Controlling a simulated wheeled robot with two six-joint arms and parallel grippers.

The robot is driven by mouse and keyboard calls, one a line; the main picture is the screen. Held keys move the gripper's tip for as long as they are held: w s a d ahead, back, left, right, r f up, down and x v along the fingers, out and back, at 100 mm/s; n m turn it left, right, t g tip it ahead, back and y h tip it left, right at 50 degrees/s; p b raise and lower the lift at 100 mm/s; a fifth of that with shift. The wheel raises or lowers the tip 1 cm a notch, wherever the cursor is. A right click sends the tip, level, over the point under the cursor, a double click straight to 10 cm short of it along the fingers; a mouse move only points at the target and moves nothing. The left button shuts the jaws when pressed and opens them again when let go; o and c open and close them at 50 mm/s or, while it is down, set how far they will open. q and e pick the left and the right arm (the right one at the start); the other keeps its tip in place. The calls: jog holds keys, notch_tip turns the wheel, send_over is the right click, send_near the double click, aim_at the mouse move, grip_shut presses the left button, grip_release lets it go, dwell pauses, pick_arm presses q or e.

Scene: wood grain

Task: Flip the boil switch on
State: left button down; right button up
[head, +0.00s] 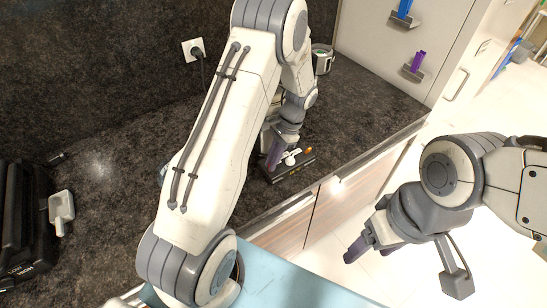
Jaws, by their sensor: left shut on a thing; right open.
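A dark, flat-fronted appliance (290,172) with a white piece (293,157) and small orange marks sits on the counter near its front edge. I cannot make out which part is the boil switch. My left gripper (274,157) points down at the left end of this appliance, beside the white piece. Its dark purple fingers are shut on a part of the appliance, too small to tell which. My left arm hides much of what is behind it. My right gripper (358,250) is open and empty, out over the floor in front of the counter.
A wall socket (194,49) with a plugged-in cord is on the dark back wall. A metallic container (322,59) stands at the back of the counter (100,165). A black machine (22,225) with a white handle is at far left. Holders with blue and purple items hang at upper right.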

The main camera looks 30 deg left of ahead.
pick_arm(q)
jog(key=c, duration=0.9)
grip_release()
jog(key=b+v, duration=0.2)
jog(key=v, duration=0.8)
jog(key=shift+d+r, duration=0.1)
jog(key=shift+r, duration=0.15)
